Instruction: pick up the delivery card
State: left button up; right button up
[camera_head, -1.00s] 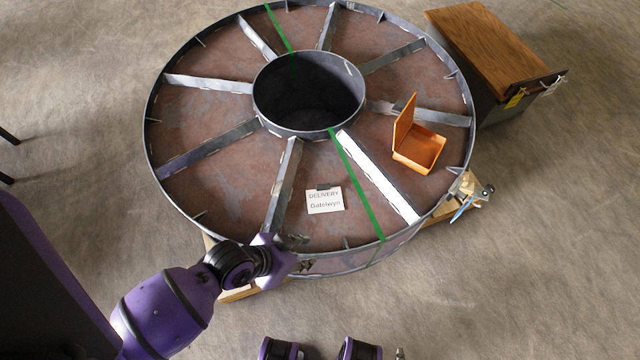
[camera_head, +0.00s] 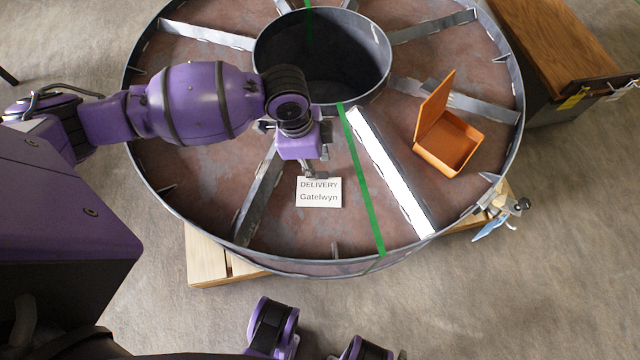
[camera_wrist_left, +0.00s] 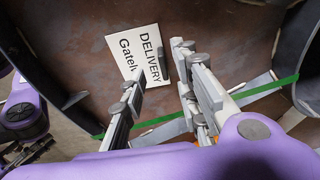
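The white delivery card (camera_head: 318,194), printed "DELIVERY Gatelwyn", is on the brown inner face of the big steel reel (camera_head: 300,266), in the front section left of the green stripe. My left gripper (camera_head: 316,174) is at the card's top edge in the head view and hides part of that edge. In the left wrist view the card (camera_wrist_left: 138,55) shows beyond the fingers. The left gripper (camera_wrist_left: 160,80) is open there, with a gap between its fingertips; one fingertip overlaps the card's edge in the picture. I cannot tell whether it touches. My right gripper is not clearly visible.
Steel ribs (camera_head: 259,198) divide the reel, and its raised rim surrounds the card's section. An open orange box (camera_head: 447,143) sits in a section to the right. The reel's round hub opening (camera_head: 320,60) lies behind my left gripper. A wood-topped cabinet (camera_head: 560,40) stands at upper right.

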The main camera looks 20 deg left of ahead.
aim_at(319, 173)
pick_arm(q)
jog(key=f, duration=0.1)
jog(key=f+b, duration=0.1)
jog(key=f, duration=0.1)
jog(key=d+f+b, duration=0.1)
jog(key=shift+w+d+f, duration=0.1)
jog(key=shift+w+f, duration=0.25)
jog(key=shift+w, duration=0.05)
jog(key=shift+f, duration=0.15)
grip_shut()
